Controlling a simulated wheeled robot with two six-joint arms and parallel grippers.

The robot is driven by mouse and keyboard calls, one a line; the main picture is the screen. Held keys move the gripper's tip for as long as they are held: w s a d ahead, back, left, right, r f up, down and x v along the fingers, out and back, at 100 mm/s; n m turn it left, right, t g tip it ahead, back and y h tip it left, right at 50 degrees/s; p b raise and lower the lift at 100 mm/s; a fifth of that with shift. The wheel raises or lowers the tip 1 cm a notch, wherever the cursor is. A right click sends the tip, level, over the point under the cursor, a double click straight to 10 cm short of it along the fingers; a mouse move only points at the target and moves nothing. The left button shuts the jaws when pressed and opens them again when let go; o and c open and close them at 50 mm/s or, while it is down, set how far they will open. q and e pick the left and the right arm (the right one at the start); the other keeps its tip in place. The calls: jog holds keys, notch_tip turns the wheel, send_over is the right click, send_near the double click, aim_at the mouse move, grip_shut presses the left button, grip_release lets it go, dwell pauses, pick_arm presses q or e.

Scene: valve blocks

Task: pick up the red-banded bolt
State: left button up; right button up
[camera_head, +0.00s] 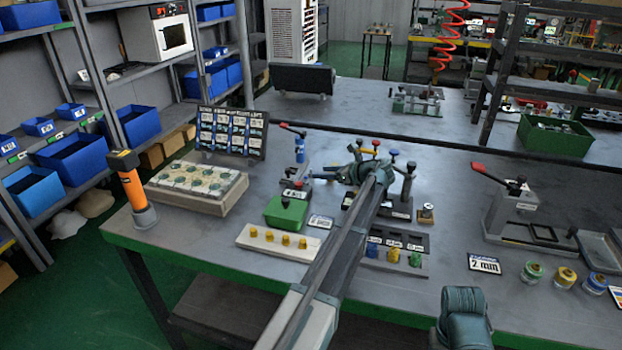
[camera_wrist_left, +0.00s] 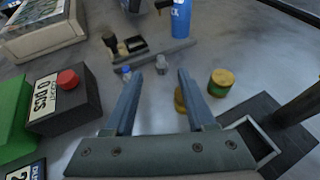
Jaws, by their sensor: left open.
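I cannot make out a red band on any bolt in either view. In the head view a grey rack (camera_head: 385,266) holds small blue (camera_head: 372,249), yellow (camera_head: 393,254) and green (camera_head: 415,258) pieces. My left arm covers the rack's left end. My left gripper (camera_wrist_left: 159,76) is open and empty in the left wrist view, its two fingers spread. My right gripper is not in view.
A black box with a red button (camera_wrist_left: 67,80) and a green box stand left in the wrist view; a yellow-green cylinder (camera_wrist_left: 221,82) stands right. In the head view, knob-topped tools (camera_head: 393,153) stand near my left wrist. A red-handled press (camera_head: 512,205) stands right.

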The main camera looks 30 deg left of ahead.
aim_at(312, 172)
pick_arm(q)
jog(key=shift+a+f, duration=0.1)
jog(key=shift+a, duration=0.25)
jog(key=b+x, duration=0.2)
jog(key=x, duration=0.2)
jog(key=shift+w+a+f, duration=0.15)
jog(key=shift+w+f, duration=0.05)
jog(key=shift+f, duration=0.05)
jog(key=shift+a, duration=0.3)
grip_shut()
